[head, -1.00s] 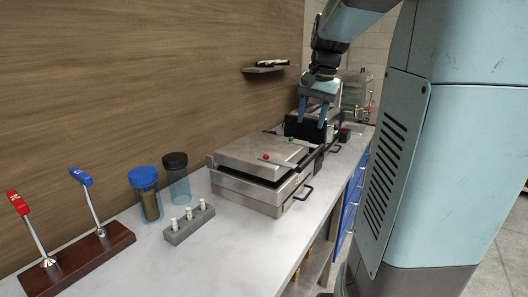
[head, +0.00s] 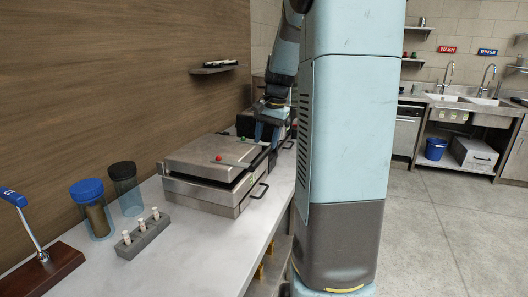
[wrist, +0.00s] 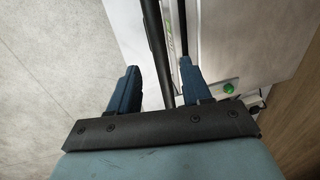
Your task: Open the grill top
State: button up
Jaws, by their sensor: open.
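The steel grill (head: 195,190) stands on the counter in the head view. Its flat grill top (head: 208,157) is down over the base, with a dark seam between them. My gripper (head: 266,142) is over the grill's far right corner, fingers pointing down. In the wrist view, my gripper (wrist: 159,76) is open, with a black bar (wrist: 156,45) running between its two blue fingers. I see no clear contact. The green knob (wrist: 229,88) lies right of the fingers.
A grey holder with white pegs (head: 144,238), a blue-lidded jar (head: 93,210) and a black-lidded jar (head: 125,190) stand left of the grill. A wall shelf (head: 214,70) hangs above. Open floor (head: 450,220) lies to the right.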

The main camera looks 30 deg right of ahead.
aim_at(263, 153)
jog(key=shift+w+a+f, duration=0.1)
jog(key=shift+w+f, duration=0.05)
jog(key=shift+f, duration=0.65)
jog(key=shift+w+a+f, duration=0.1)
jog(key=shift+f, duration=0.75)
jog(key=shift+w+a+f, duration=0.1)
jog(key=shift+w+f, duration=0.05)
jog(key=shift+f, duration=0.65)
grip_shut()
jog(key=shift+r, duration=0.1)
